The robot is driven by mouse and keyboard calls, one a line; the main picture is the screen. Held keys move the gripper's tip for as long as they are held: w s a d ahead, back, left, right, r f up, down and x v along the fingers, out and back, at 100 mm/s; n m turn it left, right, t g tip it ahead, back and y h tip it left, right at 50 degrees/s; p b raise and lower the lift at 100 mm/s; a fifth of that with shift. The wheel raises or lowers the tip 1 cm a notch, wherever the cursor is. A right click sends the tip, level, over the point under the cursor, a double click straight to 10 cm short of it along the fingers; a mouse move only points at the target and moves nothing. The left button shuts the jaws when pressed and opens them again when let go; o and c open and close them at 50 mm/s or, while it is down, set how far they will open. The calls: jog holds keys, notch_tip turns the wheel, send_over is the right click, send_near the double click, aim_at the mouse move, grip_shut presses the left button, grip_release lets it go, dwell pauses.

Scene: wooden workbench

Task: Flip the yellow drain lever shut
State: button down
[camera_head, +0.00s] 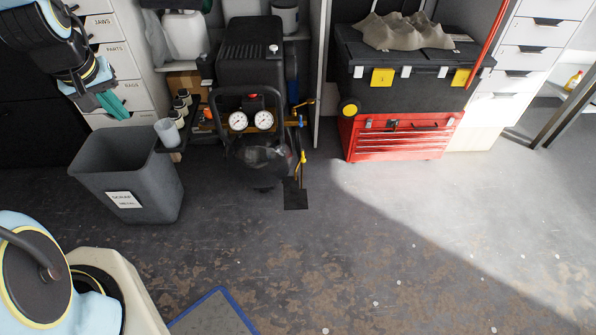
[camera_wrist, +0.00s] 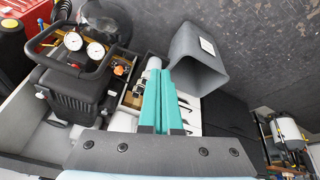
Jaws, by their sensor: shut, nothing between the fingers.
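A black air compressor (camera_head: 250,65) with two round gauges stands at the back, left of centre. A small yellow lever (camera_head: 303,157) sticks out low at its right side, above a dark square (camera_head: 295,193) on the floor. Whether the lever is open or shut is too small to tell. My gripper (camera_head: 113,106) has teal fingers and is at the upper left, well left of the compressor and apart from it. It is shut and empty. The wrist view shows the shut fingers (camera_wrist: 158,76) and the compressor (camera_wrist: 75,95); I cannot make out the lever there.
A grey bin (camera_head: 127,175) stands left of the compressor. A red toolbox (camera_head: 400,138) with a black case (camera_head: 400,85) on top is to the right. White drawers (camera_head: 118,63) stand behind my gripper. The floor in front is mostly clear, with a blue-edged mat (camera_head: 213,316) at the bottom.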

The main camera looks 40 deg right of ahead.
jog(key=d+f+m+h+b, duration=0.1)
jog(key=d+f+h+b, duration=0.2)
jog(key=d+f+b, duration=1.1)
jog(key=s+d+f+h+b, duration=0.2)
jog(key=s+d+f+b, duration=0.1)
jog(key=d+f, duration=0.5)
jog(key=s+d+f+h+b, duration=0.2)
jog(key=s+d+f+b, duration=0.2)
jog(key=d, duration=0.8)
notch_tip(320, 180, down, 4)
jog(key=shift+s+d+m+h+b, duration=0.3)
jog(key=shift+m+h+b, duration=0.1)
jog(key=shift+b, duration=0.6)
jog(key=shift+f, duration=0.1)
jog(key=b, duration=0.3)
send_near(303, 154)
jog(key=w+d, duration=0.2)
jog(key=w, duration=0.1)
jog(key=f, duration=0.1)
jog(key=d+f+b, duration=0.1)
jog(key=shift+s+d+f, duration=0.25)
jog(key=shift+s, duration=0.1)
jog(key=shift+s+d+f+b, duration=0.2)
jog(key=shift+d+f+b, duration=0.1)
jog(key=shift+f+b, duration=0.15)
jog(key=shift+s+d+n+t+y+p, duration=0.25)
jog(key=shift+s+n+t+y+p, duration=0.15)
jog(key=shift+n+t+p, duration=0.35)
